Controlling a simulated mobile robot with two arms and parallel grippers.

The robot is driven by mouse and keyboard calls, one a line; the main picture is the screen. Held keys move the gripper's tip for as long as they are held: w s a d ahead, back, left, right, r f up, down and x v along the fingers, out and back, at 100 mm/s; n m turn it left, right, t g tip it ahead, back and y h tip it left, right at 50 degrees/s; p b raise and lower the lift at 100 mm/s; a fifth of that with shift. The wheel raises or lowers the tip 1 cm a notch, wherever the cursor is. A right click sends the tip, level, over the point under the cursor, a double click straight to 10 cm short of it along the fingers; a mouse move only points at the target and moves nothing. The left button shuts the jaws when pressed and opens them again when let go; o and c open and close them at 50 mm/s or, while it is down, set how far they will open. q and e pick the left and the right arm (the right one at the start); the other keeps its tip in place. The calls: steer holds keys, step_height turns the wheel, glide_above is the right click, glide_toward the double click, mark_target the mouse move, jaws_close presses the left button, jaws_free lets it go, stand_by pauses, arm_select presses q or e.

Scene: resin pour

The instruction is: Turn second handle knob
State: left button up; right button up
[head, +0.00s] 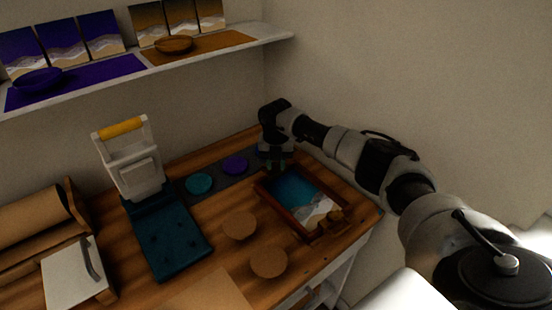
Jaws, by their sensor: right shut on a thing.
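A wooden-framed tray (296,203) with a blue, white and sand-coloured resin picture lies at the right of the workbench. A wooden handle (331,222) with small knob-like parts sits at its near end. My right gripper (276,166) points down at the tray's far end. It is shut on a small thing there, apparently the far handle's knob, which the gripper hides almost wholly. My left gripper is not in view.
Purple (235,165) and teal (200,183) discs lie left of the gripper. Two round cork coasters (239,224) lie nearer. A white press (133,172) with a yellow handle stands left. A wall shelf (215,55) holds pictures and bowls.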

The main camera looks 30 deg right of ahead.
mark_target(276, 165)
steer(key=m+p, duration=0.1)
steer(key=m, duration=0.1)
steer(key=m+p, duration=0.1)
steer(key=m, duration=0.1)
steer(key=shift+d+r+m, duration=0.1)
steer(key=shift+r+m, duration=0.1)
steer(key=shift+m, duration=0.1)
steer(key=m+p, duration=0.2)
steer(key=m, duration=0.1)
steer(key=shift+m+p, duration=0.35)
steer(key=shift+m, duration=0.05)
steer(key=m+p, duration=0.3)
steer(key=m, duration=0.2)
steer(key=shift+f+m+p, duration=0.1)
steer(key=shift+m+p, duration=0.75)
steer(key=shift+m, duration=0.45)
steer(key=o, duration=0.9)
steer(key=shift+f, duration=0.1)
steer(key=shift+o, duration=0.2)
step_height(276, 165, up, 11)
